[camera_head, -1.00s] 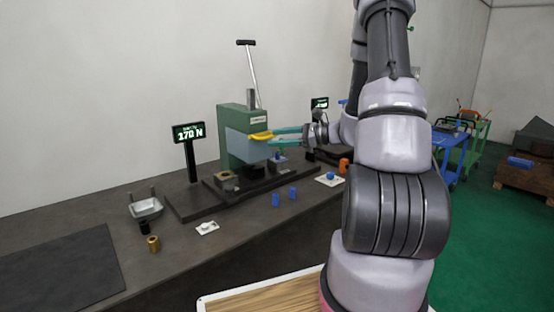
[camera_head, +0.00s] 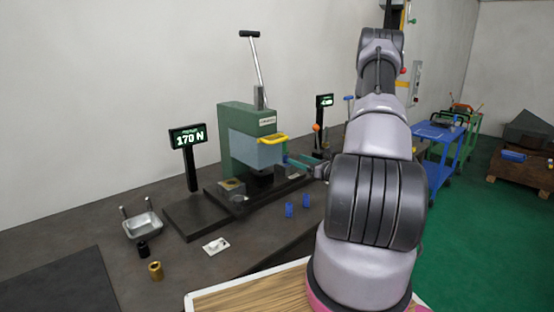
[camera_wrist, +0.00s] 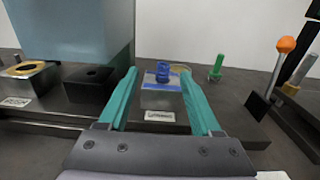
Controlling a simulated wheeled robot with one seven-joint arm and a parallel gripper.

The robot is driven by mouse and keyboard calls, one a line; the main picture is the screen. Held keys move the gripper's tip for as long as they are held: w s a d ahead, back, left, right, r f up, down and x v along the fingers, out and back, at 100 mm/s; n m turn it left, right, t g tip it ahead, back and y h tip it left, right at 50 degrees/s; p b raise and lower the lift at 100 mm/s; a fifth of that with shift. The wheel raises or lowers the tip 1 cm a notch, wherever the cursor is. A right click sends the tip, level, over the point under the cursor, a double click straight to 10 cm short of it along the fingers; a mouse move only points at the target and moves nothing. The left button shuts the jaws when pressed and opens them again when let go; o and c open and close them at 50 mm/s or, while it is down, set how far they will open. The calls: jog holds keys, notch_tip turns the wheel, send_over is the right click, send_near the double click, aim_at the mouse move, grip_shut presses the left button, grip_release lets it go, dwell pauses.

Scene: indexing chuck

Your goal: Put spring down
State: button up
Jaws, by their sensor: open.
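A blue spring (camera_wrist: 162,72) stands upright on a blue pad (camera_wrist: 150,84) of a dark block with a label (camera_wrist: 160,116) in the wrist view. My gripper (camera_wrist: 158,74) is open, its teal fingers on either side of the spring with visible gaps. Whether the fingertips reach past it I cannot tell. In the head view my gripper (camera_head: 297,161) is low at the right side of the green press (camera_head: 238,124), and a small blue thing shows near its tips, too small to make out.
The press's clear guard (camera_wrist: 75,35) stands close to my left finger. A black block with a hole (camera_wrist: 93,78) is left, a green peg (camera_wrist: 216,67) and an orange-knobbed lever (camera_wrist: 286,44) are right. Two blue cylinders (camera_head: 289,209) stand on the bench in front.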

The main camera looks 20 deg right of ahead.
aim_at(285, 161)
jog(key=x, duration=0.5)
jog(key=shift+w+f, duration=0.2)
jog(key=shift+w, duration=0.15)
jog(key=shift+d+f+x, duration=0.15)
jog(key=shift+x, duration=1.3)
jog(key=shift+d+f+x, duration=0.1)
jog(key=shift+f+x, duration=0.05)
jog(key=shift+x, duration=1.3)
grip_shut()
